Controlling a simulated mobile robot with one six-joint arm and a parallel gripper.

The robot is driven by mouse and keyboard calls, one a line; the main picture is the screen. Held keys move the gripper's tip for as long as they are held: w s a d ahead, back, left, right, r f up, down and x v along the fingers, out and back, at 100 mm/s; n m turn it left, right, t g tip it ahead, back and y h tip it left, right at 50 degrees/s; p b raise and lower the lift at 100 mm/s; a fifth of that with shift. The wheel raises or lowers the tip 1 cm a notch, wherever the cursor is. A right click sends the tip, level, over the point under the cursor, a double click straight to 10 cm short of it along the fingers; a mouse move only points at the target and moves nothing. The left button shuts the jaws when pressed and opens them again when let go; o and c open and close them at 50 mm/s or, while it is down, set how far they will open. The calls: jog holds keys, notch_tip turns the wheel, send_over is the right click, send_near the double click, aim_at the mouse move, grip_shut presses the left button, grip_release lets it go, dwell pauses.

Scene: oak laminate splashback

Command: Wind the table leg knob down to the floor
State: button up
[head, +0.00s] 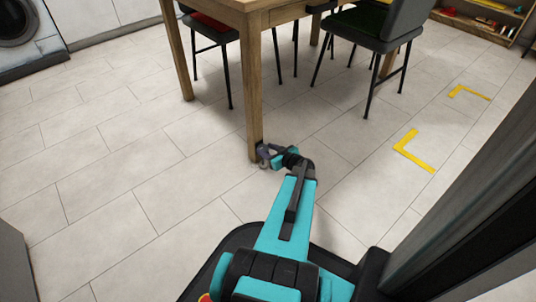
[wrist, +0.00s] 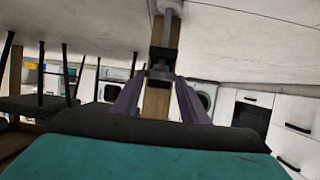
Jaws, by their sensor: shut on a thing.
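The wooden table leg (head: 253,95) stands on the tiled floor at the table's near corner. It also shows in the wrist view (wrist: 156,104), where the picture is upside down with the floor at the top. A dark metal fitting (wrist: 163,55) sits on the leg's lower end, with a pale round foot (wrist: 171,6) beyond it. My gripper (head: 264,155) is low beside the leg's bottom. In the wrist view its two grey fingers (wrist: 160,77) converge on the dark knob at the fitting. They are shut on it, and the knob is mostly hidden between them.
The wooden table (head: 240,5) is above, with a dark chair (head: 375,28) to the right and another chair (head: 208,30) behind the leg. Yellow floor marks (head: 413,152) lie to the right. A dark post fills the right edge. The floor at left is clear.

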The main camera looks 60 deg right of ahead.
jog(key=shift+w+a+r+m+g+h+b, duration=0.1)
jog(key=shift+a+m+g+h+b, duration=0.2)
jog(key=shift+m+h, duration=0.3)
jog(key=shift+w+a+m+g+h+b, duration=0.1)
jog(key=shift+m+g+h+b, duration=0.1)
jog(key=shift+m+h+b, duration=0.3)
jog(key=shift+a+m+g+h, duration=0.1)
jog(key=shift+m+g+h, duration=0.3)
jog(key=shift+m+h, duration=0.15)
jog(key=shift+w+r+m+g+h, duration=0.1)
jog(key=shift+w+m+g+h, duration=0.15)
jog(key=shift+m+g+h, duration=0.45)
jog(key=o, duration=1.1)
jog(key=shift+s+a, duration=0.15)
jog(key=p+v, duration=1.3)
jog(key=p, duration=0.4)
jog(key=shift+s+a, duration=0.15)
jog(key=shift+a, duration=0.05)
